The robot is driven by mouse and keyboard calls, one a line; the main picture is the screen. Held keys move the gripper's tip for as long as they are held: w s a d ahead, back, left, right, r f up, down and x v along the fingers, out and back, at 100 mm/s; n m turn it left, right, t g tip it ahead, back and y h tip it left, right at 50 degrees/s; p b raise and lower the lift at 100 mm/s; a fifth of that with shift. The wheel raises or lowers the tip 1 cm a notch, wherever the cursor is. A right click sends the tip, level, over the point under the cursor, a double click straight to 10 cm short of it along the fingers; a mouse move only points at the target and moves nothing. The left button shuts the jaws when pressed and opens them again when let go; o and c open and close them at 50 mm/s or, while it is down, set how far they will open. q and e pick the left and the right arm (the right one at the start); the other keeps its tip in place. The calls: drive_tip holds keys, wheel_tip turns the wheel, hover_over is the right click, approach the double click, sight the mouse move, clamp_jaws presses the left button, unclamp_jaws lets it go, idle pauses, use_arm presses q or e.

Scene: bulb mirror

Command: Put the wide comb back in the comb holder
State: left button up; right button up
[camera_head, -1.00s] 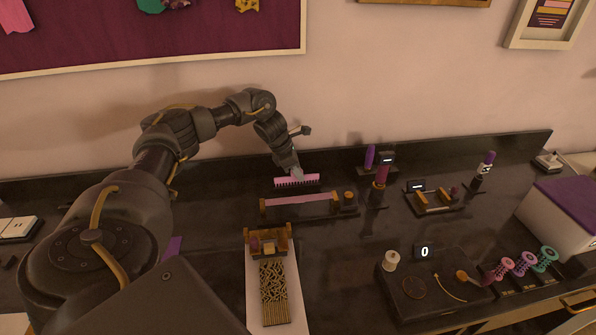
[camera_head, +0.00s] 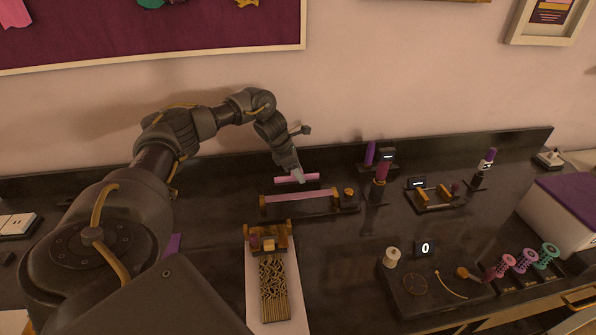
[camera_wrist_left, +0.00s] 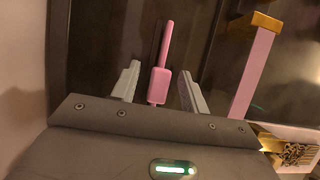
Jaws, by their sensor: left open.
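The pink wide comb (camera_head: 284,180) is at the back of the dark counter, with its long back showing and its teeth not visible. In the left wrist view the comb (camera_wrist_left: 160,86) shows from above as a narrow pink bar with a thicker block. My left gripper (camera_head: 297,177) is over it. In the wrist view the left gripper (camera_wrist_left: 160,88) is open, with one finger on each side of the block and gaps between. The comb holder cannot be told apart from the dark counter around the comb. My right gripper is not in view.
A stand with a pink strip between gold ends (camera_head: 300,197) lies just in front of the comb. Purple upright items (camera_head: 381,173) stand to the right. The wall is close behind.

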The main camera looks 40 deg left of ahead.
use_arm(q)
drive_tip(key=b+v, duration=0.1)
drive_tip(key=v, duration=1)
drive_tip(key=shift+f, duration=0.1)
idle(0.5)
